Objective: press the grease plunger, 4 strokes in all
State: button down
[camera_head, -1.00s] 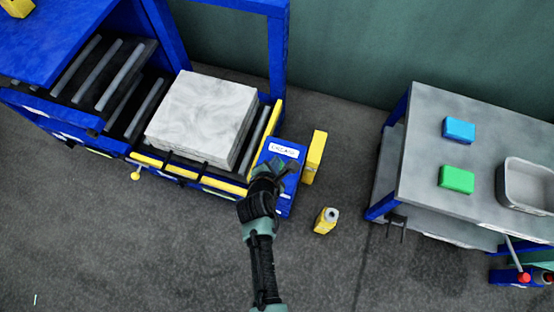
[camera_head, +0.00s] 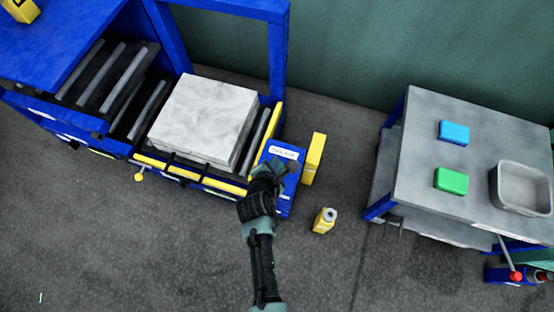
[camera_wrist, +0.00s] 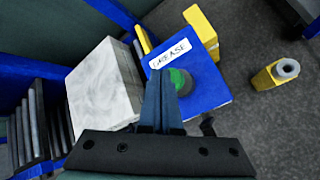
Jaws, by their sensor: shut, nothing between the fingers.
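The blue grease box (camera_head: 288,190) stands at the right end of the press, with a white label on its top. It also shows in the wrist view (camera_wrist: 205,75), where the label reads GREASE. The green grease plunger (camera_wrist: 181,82), with a dark base, is on the box top, partly hidden behind my fingers. My gripper (camera_wrist: 160,80) is shut and empty, its fingertips overlapping the plunger's left side in the picture. I cannot tell whether they touch it. In the head view my gripper (camera_head: 274,172) is over the box and hides the plunger.
A pale block (camera_head: 205,118) lies on the press rollers, left of the box. A yellow block (camera_head: 314,158) stands beside the box. A grey table (camera_head: 430,120) at right holds blue and green blocks and a tray.

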jog(key=shift+r, duration=0.1)
notch_tip(320, 180, up, 5)
jog(key=p, duration=0.5)
jog(key=shift+p, duration=0.3)
dwell(2.4)
jog(key=m, duration=0.3)
jog(key=shift+d+r+m, duration=0.25)
jog(key=shift+r+m, duration=0.05)
notch_tip(320, 180, up, 3)
jog(key=m+y, duration=0.1)
jog(key=m, duration=1.2)
jog(key=shift+d+r, duration=0.1)
